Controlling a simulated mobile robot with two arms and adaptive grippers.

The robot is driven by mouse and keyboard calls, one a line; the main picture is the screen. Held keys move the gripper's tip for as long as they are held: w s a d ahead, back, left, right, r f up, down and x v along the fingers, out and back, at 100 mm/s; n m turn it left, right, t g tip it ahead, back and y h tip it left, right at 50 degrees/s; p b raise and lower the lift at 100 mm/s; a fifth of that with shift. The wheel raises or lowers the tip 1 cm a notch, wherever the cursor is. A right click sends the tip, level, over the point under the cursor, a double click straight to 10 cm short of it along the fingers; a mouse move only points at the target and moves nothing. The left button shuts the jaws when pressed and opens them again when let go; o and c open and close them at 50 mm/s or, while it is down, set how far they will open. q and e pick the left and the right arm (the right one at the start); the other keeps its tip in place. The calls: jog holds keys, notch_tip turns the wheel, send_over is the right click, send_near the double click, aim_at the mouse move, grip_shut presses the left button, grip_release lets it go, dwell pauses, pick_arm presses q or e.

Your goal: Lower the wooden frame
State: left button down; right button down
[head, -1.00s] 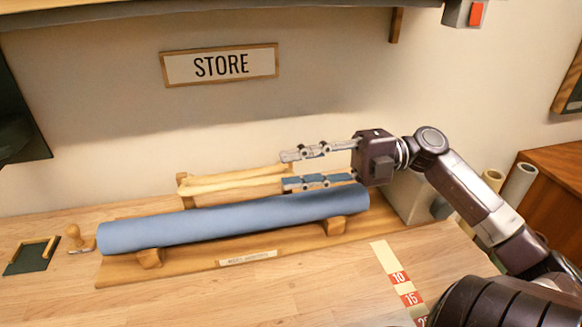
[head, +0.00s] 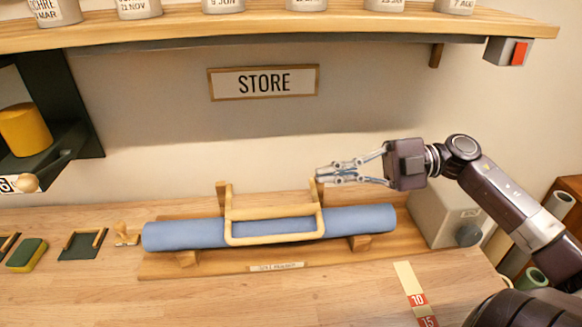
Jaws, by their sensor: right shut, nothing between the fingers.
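The wooden frame (head: 275,238) is a pale U-shaped bar hinged between two upright wooden posts. It lies over the middle of a blue roll (head: 185,234), with its front bar across the roll's near side. The roll rests on wooden cradles on a wooden base (head: 215,268). My right gripper (head: 322,174) is shut and empty. It is near the top of the right post, behind and above the roll, apart from the frame's front bar. My left gripper is not in view.
A grey box (head: 442,212) stands right of the roll. A shelf (head: 300,36) with several labelled jars runs above, over a STORE sign (head: 264,82). A stamp (head: 125,234), a dark tray (head: 82,243) and a sponge (head: 27,255) sit left.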

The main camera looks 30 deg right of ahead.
notch_tip(320, 180, up, 3)
jog(key=w+d+m+g+h+p, duration=0.1)
jog(key=w+d+m+h+p, duration=0.1)
jog(key=m+p, duration=0.9)
jog(key=w+a+f+m+p, duration=0.1)
jog(key=w+a+f+m, duration=0.1)
jog(key=a+f, duration=0.4)
jog(key=a+m, duration=0.1)
jog(key=a, duration=0.1)
jog(key=shift+w+a, duration=0.25)
jog(key=shift+a, duration=0.15)
jog(key=shift+f, duration=0.1)
